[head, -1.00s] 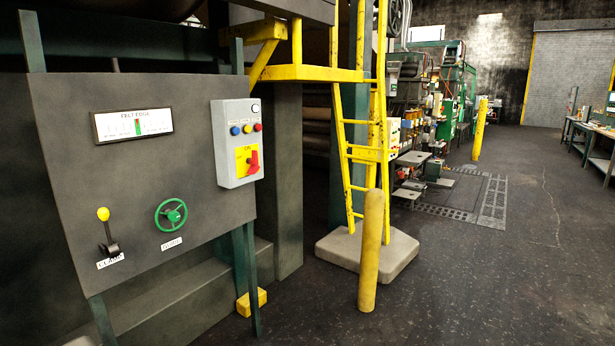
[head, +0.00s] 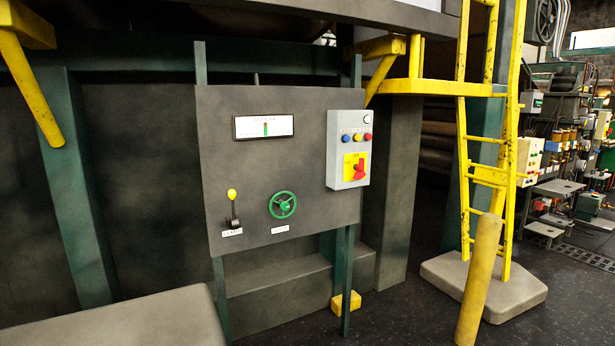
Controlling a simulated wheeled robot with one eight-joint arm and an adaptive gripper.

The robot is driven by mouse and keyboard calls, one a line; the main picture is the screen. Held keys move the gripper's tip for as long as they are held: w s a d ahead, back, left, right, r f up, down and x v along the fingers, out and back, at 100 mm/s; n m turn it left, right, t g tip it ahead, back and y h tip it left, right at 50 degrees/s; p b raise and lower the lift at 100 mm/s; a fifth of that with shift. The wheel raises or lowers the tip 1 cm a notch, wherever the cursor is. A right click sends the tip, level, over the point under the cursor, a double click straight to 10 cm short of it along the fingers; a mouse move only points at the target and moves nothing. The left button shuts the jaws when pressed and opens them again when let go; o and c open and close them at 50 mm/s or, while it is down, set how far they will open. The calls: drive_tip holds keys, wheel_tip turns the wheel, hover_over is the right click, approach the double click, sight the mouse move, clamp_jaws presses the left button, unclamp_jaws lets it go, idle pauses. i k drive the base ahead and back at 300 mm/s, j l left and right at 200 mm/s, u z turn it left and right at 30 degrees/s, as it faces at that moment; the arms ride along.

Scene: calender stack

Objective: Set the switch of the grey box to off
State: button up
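The grey box (head: 339,180) is fixed to the right side of a dark panel (head: 236,178) in the head view. Its switch (head: 359,169) is a red rotary handle on a yellow plate (head: 348,160). The handle looks tilted, and I cannot read which position it marks. My gripper is not in view.
The panel also carries a gauge, a yellow-knobbed lever (head: 233,207) and a green handwheel (head: 283,205). A yellow post (head: 478,285) and a yellow ladder (head: 490,170) on a concrete base stand at right. A grey block (head: 130,325) lies at lower left.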

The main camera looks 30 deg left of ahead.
sight(359, 174)
drive_tip(key=u, duration=1)
